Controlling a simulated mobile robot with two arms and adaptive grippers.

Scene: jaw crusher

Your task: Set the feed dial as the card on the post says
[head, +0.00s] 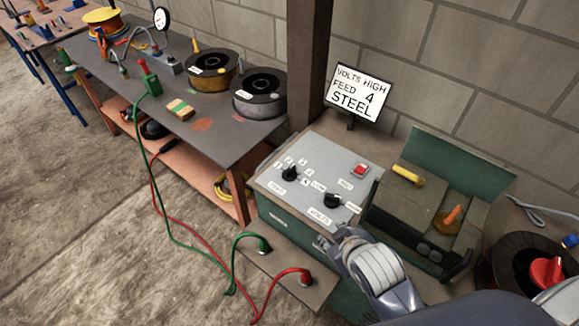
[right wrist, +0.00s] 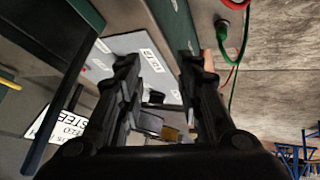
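The card (head: 357,93) on the post reads "VOLTS HIGH, FEED 4, STEEL". Below it is the grey sloping panel (head: 322,167) of a green machine. The black feed dial (head: 290,174), ringed by small numbers, is at the panel's left; its pointer is too small to read. The black volts dial (head: 332,201) is to its right and nearer. My right gripper (head: 332,238) is just in front of the panel's near edge, below the volts dial. In the right wrist view its fingers (right wrist: 157,64) are apart and empty, with the panel behind. My left gripper is out of view.
A red switch (head: 360,170) is on the panel. Green and red cables (head: 165,200) plug in at the machine's front ledge. A green-lidded compartment (head: 420,205) holds a yellow cylinder (head: 408,175) on the right. A workbench (head: 215,125) with wire spools stands left.

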